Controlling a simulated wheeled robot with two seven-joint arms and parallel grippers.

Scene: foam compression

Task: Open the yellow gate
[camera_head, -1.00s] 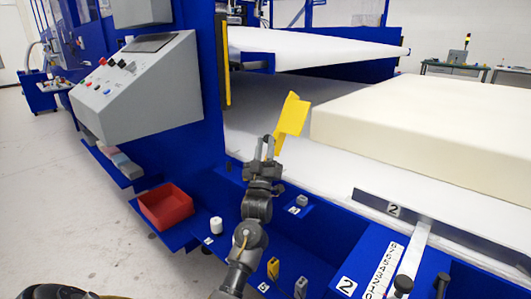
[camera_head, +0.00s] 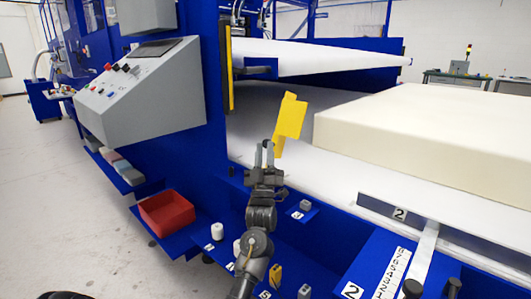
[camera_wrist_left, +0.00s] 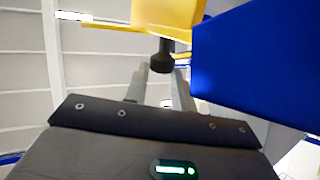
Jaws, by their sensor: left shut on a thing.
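The yellow gate (camera_head: 291,117) is a small plate standing at the near edge of the white bed, left of the foam block. My left gripper (camera_head: 265,147) is at its lower left side, fingers pointing up. In the left wrist view, the yellow gate (camera_wrist_left: 168,14) is at the top, with a dark knob (camera_wrist_left: 163,56) below it. The knob is at the tips of my left gripper (camera_wrist_left: 160,73), which is shut on it; the exact contact is partly hidden. My right gripper is not in view.
A large cream foam block (camera_head: 430,130) lies on the white bed. A grey control panel (camera_head: 150,85) stands on the left. A red bin (camera_head: 166,213) and a white cylinder (camera_head: 216,231) sit on the blue ledge. A blue panel (camera_wrist_left: 255,65) is close on the right in the wrist view.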

